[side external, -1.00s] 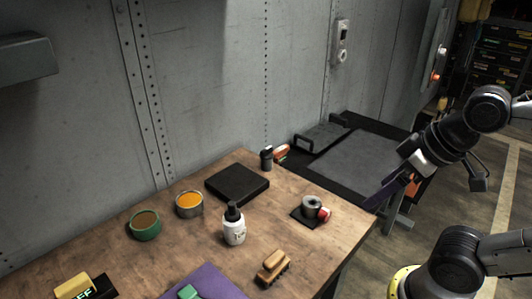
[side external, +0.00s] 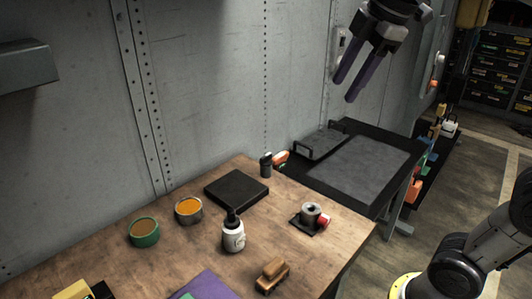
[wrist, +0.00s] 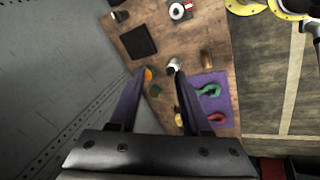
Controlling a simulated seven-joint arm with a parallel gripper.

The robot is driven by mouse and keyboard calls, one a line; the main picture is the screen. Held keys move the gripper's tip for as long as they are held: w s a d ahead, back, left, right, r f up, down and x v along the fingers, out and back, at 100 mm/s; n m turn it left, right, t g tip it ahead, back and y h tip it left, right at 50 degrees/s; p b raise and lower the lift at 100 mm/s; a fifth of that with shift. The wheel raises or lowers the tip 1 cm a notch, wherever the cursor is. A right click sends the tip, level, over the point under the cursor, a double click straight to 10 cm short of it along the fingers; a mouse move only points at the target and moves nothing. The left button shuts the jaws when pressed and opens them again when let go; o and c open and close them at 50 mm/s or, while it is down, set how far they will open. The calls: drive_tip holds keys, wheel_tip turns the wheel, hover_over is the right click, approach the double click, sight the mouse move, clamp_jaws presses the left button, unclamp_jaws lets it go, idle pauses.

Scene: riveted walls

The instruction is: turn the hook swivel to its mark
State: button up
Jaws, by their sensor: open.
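I cannot say for sure which thing is the hook swivel, and I see no clear mark. A grey cylinder with a red end (side external: 311,213) stands on a small black base on the wooden table (side external: 150,270); the wrist view shows it as a grey ring (wrist: 177,12) at the top edge. Curved green (wrist: 208,90) and red (wrist: 217,117) pieces lie on a purple mat (wrist: 226,99). My gripper (side external: 344,91), with long purple fingers, is open and empty, high in the air before the wall. In the wrist view its fingers (wrist: 159,74) point toward the table.
The table holds a black slab (side external: 237,188), a white bottle (side external: 233,238), an orange-filled tin (side external: 188,210), a green tin (side external: 144,232) and a brown brush (side external: 272,275). A dark tray-like bench (side external: 350,168) adjoins behind. The riveted wall (side external: 210,80) bounds the back.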

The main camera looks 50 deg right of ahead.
drive_tip(key=w+d+r+n+g, duration=0.1)
drive_tip(key=w+d+r+n, duration=0.15)
drive_tip(key=w, duration=0.75)
drive_tip(key=n+g, duration=0.3)
drive_tip(key=g, duration=0.1)
hover_over(266, 156)
wheel_tip(266, 156, down, 23)
drive_tip(key=shift+w+d+f, duration=0.1)
drive_tip(key=shift+f, duration=6.55)
clamp_jaws()
